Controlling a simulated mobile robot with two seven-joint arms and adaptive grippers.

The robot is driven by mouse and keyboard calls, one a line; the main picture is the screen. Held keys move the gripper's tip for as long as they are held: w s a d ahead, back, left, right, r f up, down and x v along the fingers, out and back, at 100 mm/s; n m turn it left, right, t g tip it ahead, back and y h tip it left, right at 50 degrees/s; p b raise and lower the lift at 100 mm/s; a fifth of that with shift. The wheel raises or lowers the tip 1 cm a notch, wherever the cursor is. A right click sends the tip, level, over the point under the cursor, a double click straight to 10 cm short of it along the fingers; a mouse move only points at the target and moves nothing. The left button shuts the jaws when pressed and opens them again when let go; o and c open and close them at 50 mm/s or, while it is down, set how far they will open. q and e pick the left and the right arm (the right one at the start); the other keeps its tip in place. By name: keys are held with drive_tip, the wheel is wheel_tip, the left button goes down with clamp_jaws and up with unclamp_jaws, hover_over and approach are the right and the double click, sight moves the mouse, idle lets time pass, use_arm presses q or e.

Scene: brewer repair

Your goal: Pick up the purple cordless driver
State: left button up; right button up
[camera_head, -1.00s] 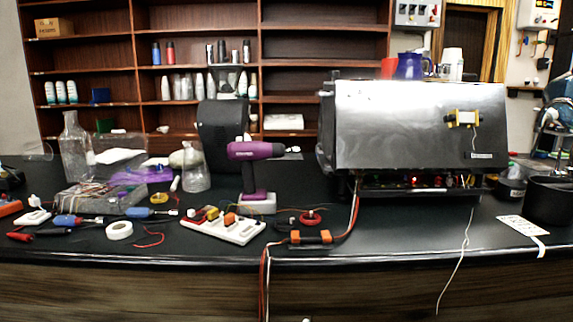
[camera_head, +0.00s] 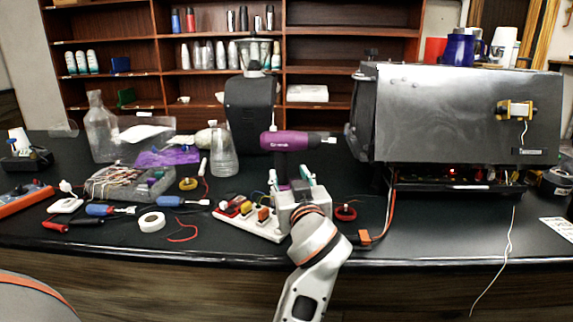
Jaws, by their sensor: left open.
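The purple cordless driver (camera_head: 286,141) stands upright on the black counter, its chuck pointing right. Its lower handle and base are largely hidden behind my left gripper (camera_head: 289,178). That gripper reaches in from the bottom middle, open, with its fingertips just below the driver's body. The fingers appear to be near either side of the handle; I cannot tell whether they touch it. My right gripper is not in view.
The large metal brewer (camera_head: 440,115) stands right, with orange cables nearby. A clear flask (camera_head: 223,155) and a white tape roll (camera_head: 151,222) are left.

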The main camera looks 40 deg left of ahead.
sight(282, 161)
use_arm(q)
drive_tip(key=shift+w+a+r, duration=0.25)
drive_tip(key=shift+a+r, duration=0.05)
drive_tip(key=shift+a, duration=0.4)
drive_tip(key=shift+x, duration=3.55)
drive_tip(key=shift+s+r, duration=0.1)
drive_tip(key=shift+r, duration=0.05)
clamp_jaws()
drive_tip(key=shift+a+r, duration=0.1)
drive_tip(key=shift+r, duration=0.1)
